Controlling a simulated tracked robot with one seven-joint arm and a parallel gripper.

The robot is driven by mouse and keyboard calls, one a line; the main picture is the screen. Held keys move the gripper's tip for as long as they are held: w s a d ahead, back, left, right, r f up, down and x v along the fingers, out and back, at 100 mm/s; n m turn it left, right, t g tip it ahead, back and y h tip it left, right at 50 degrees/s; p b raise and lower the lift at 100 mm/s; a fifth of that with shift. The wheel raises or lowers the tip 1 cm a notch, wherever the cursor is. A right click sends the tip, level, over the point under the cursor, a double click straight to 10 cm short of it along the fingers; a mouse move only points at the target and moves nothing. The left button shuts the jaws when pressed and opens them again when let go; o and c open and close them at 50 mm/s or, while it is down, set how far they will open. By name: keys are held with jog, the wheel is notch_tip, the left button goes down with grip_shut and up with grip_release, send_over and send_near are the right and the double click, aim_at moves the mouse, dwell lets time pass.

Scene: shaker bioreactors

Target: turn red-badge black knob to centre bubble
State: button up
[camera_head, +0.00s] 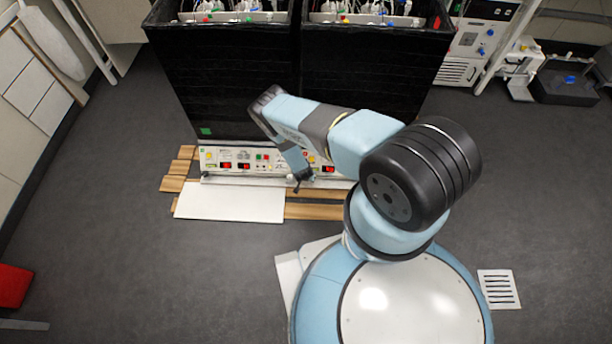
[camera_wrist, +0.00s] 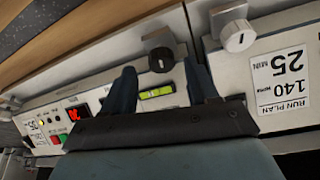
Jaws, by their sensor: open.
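A black knob (camera_wrist: 160,58) with a pale pointer line is on the front edge of the pale control panel in the wrist view. A yellow-green bubble vial (camera_wrist: 156,91) is set in the panel just below it; where its bubble sits is too small to tell. My gripper (camera_wrist: 159,68) is open, its dark fingers on either side of the knob and apart from it. No red badge can be made out on this knob. In the head view my gripper (camera_head: 300,184) is low at the panel (camera_head: 215,166), and the knob is hidden or too small there.
A silver-grey knob (camera_wrist: 238,35) and a run plan label (camera_wrist: 282,77) are to the right of the black knob. A red display (camera_wrist: 78,113) is to the left. Two large black shaker boxes (camera_head: 230,85) stand behind the panel. A white board (camera_head: 230,203) lies in front.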

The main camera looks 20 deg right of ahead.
jog(key=v, duration=1.1)
jog(key=shift+s, duration=0.2)
